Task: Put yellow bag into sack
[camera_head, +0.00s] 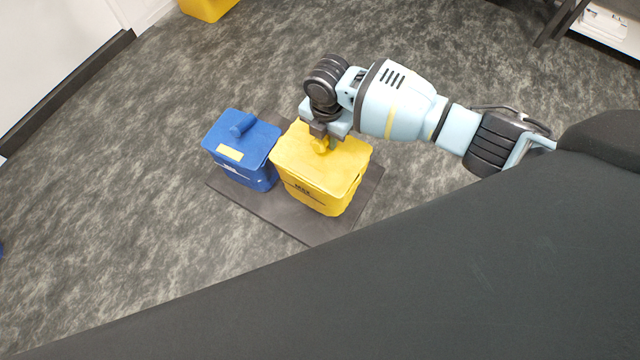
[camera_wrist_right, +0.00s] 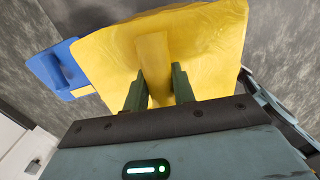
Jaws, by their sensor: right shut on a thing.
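The yellow bag (camera_head: 318,171) is box-shaped with dark print on its front and a raised handle on its flat top. It stands upright at the right part of a dark mat (camera_head: 300,228). My right gripper (camera_head: 320,138) comes down from above and is shut on the bag's top handle. In the right wrist view the gripper (camera_wrist_right: 158,88) has its two fingers on either side of the yellow handle (camera_wrist_right: 153,58). Whether the bag's base touches the mat I cannot tell. No sack that I can identify is in view. My left gripper is not in view.
A blue bag (camera_head: 240,148) with a similar handle stands just left of the yellow one. Part of another yellow object (camera_head: 207,8) shows at the top edge. A dark table leg (camera_head: 556,22) is at the upper right. Grey floor around the mat is largely clear.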

